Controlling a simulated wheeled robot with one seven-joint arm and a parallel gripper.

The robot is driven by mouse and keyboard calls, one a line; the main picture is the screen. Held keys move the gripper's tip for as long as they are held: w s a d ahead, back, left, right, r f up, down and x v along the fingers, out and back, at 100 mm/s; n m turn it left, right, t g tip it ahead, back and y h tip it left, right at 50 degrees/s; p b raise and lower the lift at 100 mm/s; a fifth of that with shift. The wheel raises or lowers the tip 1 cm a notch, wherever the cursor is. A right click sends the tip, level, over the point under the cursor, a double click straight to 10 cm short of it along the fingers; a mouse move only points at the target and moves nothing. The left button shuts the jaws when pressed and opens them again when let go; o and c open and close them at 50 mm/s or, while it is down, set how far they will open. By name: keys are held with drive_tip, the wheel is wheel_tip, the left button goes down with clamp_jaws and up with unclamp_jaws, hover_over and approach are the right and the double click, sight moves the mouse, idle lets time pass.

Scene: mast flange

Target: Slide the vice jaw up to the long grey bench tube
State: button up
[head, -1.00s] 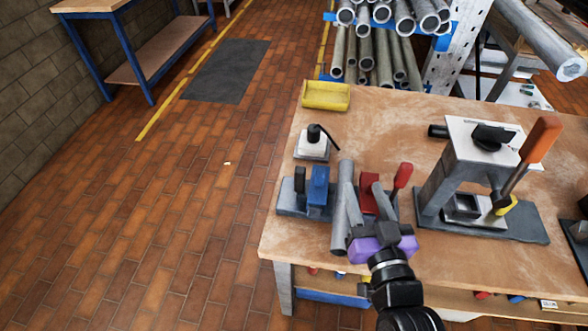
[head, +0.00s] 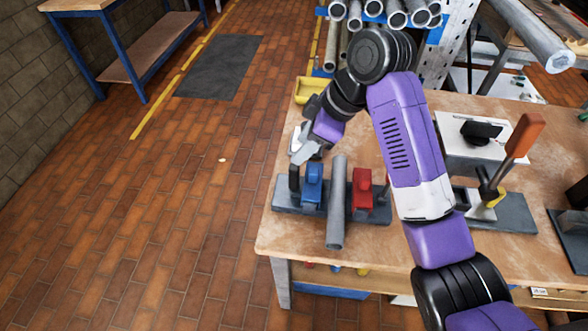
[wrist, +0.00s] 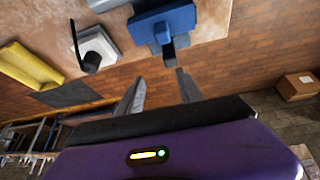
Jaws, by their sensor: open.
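The grey bench vice (head: 283,196) lies along the table's left front. Its blue jaw (head: 312,186) stands left of the long grey bench tube (head: 337,205), with a narrow gap between them. A red block (head: 362,190) stands on the tube's right. A dark upright piece (head: 294,180) is at the blue jaw's left. My gripper (head: 303,152) is open and empty, behind and slightly left of the blue jaw, seemingly above the table. In the wrist view, the blue jaw (wrist: 166,24) is beyond my open fingers (wrist: 158,90), apart from them. The tube is not clear there.
A pale block with a black hook (wrist: 97,45) and a yellow tray (head: 309,91) are close to my gripper. My arm hides part of the table. A lever press with an orange handle (head: 525,135) stands at the right.

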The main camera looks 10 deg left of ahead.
sight(298, 167)
drive_tip(key=shift+s+d+f+n+g, duration=0.15)
drive_tip(key=shift+s+d+n+g, duration=0.1)
drive_tip(key=shift+s, duration=0.2)
drive_tip(key=shift+s+d+f+n+g, duration=0.15)
drive_tip(key=shift+s+d+g, duration=0.1)
drive_tip(key=shift+s, duration=0.15)
drive_tip(key=shift+a+f+h, duration=0.15)
drive_tip(key=shift+f+h, duration=0.15)
drive_tip(key=shift+p+x, duration=0.45)
drive_tip(key=shift+x, duration=3)
clamp_jaws()
